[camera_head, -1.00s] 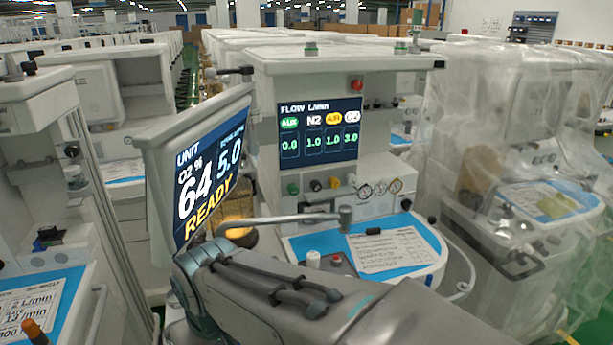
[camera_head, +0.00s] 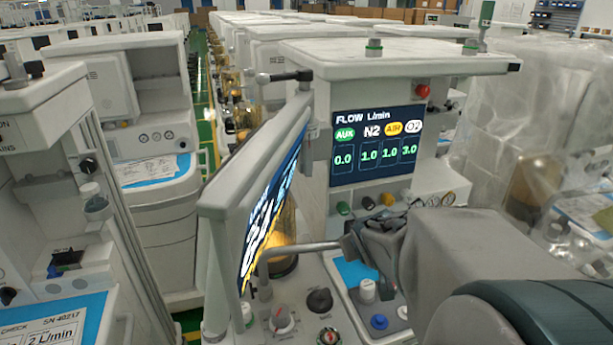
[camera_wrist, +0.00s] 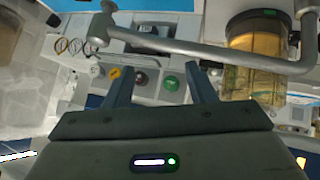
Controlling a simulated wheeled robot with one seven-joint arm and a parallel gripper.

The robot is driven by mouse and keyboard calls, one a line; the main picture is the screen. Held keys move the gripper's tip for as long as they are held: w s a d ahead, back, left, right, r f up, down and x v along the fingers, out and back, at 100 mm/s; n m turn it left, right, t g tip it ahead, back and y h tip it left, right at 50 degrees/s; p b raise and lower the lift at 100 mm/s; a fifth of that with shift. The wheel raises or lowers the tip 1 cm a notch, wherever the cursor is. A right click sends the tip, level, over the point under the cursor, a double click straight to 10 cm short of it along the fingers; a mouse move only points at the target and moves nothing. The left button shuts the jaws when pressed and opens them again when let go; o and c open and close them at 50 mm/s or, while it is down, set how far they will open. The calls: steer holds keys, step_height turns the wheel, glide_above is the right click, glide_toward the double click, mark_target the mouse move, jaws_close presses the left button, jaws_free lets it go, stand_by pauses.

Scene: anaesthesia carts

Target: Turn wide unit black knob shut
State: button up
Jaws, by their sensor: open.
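The wide unit's flow panel (camera_head: 376,143) reads 1.0 under N2. Below it is a row of small knobs: green (camera_head: 343,208), black (camera_head: 368,203) and yellow (camera_head: 388,199). In the wrist view the black knob (camera_wrist: 141,77) lies between the yellow knob (camera_wrist: 114,73) and the green knob (camera_wrist: 170,82). My gripper (camera_wrist: 160,69) is open and empty, its fingers pointing toward the row. The black and green knobs both appear between the fingers, with no contact visible. In the head view my gripper (camera_head: 378,236) is below the knobs, partly hidden by my arm.
A grey metal rod (camera_head: 305,248) crosses in front of the unit, also close ahead in the wrist view (camera_wrist: 200,48). A tilted screen (camera_head: 272,200) stands left of my gripper. A plastic-wrapped cart (camera_head: 510,150) is at right. Several gauges (camera_head: 440,199) sit right of the knobs.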

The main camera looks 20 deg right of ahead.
mark_target(370, 204)
steer(key=w+d+r+n+t+y+p, duration=0.25)
steer(key=d+t, duration=0.25)
steer(key=d, duration=0.3)
steer(key=x, duration=1.3)
steer(key=shift+s, duration=0.1)
steer(key=c, duration=1)
steer(key=shift+a, duration=0.1)
steer(key=shift+r+p, duration=0.1)
steer(key=shift+p, duration=0.3)
